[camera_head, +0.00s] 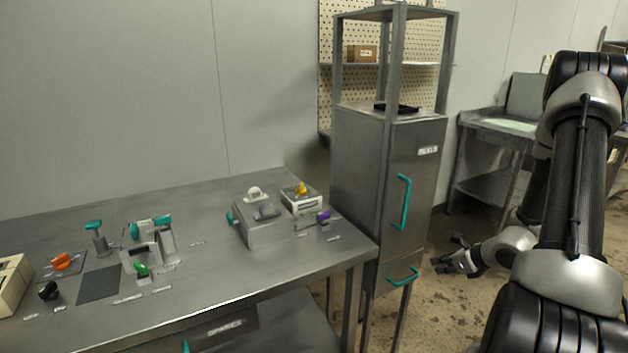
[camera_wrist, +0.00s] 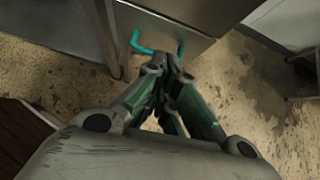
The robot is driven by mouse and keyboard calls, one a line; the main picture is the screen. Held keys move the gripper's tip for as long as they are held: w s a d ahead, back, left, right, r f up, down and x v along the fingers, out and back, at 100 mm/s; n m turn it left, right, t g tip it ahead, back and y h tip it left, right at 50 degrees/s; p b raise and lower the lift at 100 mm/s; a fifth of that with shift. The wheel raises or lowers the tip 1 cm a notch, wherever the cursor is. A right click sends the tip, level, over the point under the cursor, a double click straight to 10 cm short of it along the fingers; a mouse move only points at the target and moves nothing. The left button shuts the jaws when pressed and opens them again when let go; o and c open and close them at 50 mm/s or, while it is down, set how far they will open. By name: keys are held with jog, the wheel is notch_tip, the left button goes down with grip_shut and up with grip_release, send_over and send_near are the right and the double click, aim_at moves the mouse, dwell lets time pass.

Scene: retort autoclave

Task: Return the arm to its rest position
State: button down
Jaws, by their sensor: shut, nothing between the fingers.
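My gripper (camera_head: 441,264) hangs at the end of my bent arm at the right of the head view, in front of the tall grey cabinet (camera_head: 357,170) and clear of the table. In the wrist view my gripper (camera_wrist: 172,66) has its fingers together with nothing between them. Behind the fingertips in that view is a teal handle (camera_wrist: 137,42) on a grey metal front. It cannot be told from this view how far the fingertips are from the handle; in the head view they appear apart.
A steel table (camera_head: 215,275) at the left holds several small fixtures with coloured knobs. The cabinet has an upper teal handle (camera_head: 404,202) and a lower one (camera_head: 403,277). A metal bench (camera_head: 480,128) stands at the back right. Stained floor (camera_head: 425,325) lies open below my gripper.

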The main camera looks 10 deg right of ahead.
jog(key=s+a+r+n+g+y, duration=0.2)
jog(key=s+a+r+n+g, duration=0.15)
jog(key=s+r+n, duration=0.4)
jog(key=s+a+r+n+g+y, duration=0.1)
jog(key=s+a+r+n+g, duration=0.2)
jog(key=s+a+r+n, duration=0.45)
jog(key=s+r+n+t+h, duration=0.1)
jog(key=s+r+n+h, duration=0.2)
jog(key=s+r+n, duration=0.2)
jog(key=s+r+n+t+h, duration=0.1)
jog(key=s+r+n+h, duration=0.2)
jog(key=r+n, duration=0.8)
notch_tip(320, 180, up, 4)
jog(key=shift+s+f+t+h, duration=0.1)
jog(key=shift+s+t+h, duration=0.25)
jog(key=shift+s, duration=0.65)
